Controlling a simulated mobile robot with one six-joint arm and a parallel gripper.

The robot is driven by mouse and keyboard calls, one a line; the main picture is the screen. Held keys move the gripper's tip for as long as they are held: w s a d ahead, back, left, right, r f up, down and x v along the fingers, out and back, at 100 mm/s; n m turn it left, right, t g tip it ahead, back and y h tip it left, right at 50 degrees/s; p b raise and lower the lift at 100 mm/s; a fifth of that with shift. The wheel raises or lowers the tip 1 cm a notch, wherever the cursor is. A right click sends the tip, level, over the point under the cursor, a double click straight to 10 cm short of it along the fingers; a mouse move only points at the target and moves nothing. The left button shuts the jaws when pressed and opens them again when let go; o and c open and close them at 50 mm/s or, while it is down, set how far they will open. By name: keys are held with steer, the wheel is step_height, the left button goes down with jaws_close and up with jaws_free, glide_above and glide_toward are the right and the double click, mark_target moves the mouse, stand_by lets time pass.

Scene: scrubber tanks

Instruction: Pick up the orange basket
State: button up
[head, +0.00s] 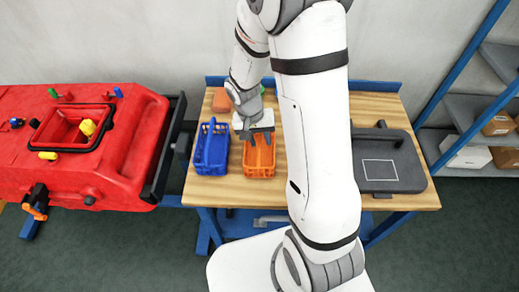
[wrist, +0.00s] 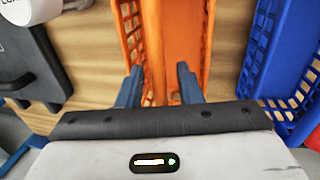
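The orange basket (head: 259,160) stands on the wooden table, just right of a blue basket (head: 211,149). My gripper (head: 258,137) is over the orange basket, pointing down. In the wrist view the orange basket (wrist: 185,40) fills the middle, with its slotted side wall on the left. There the two blue fingertips of my gripper (wrist: 159,85) are apart, with orange parts of the basket showing between and beyond them. I cannot tell whether the fingers touch it. The blue basket (wrist: 280,60) is close on the right in the wrist view.
A dark grey lidded case (head: 400,172) lies at the table's right. A red machine (head: 80,140) with coloured knobs stands left of the table (head: 225,190). An orange block (head: 221,100) and a green item sit behind the baskets. Blue shelving (head: 470,90) stands far right.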

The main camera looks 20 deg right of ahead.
jaws_close()
stand_by(0.5)
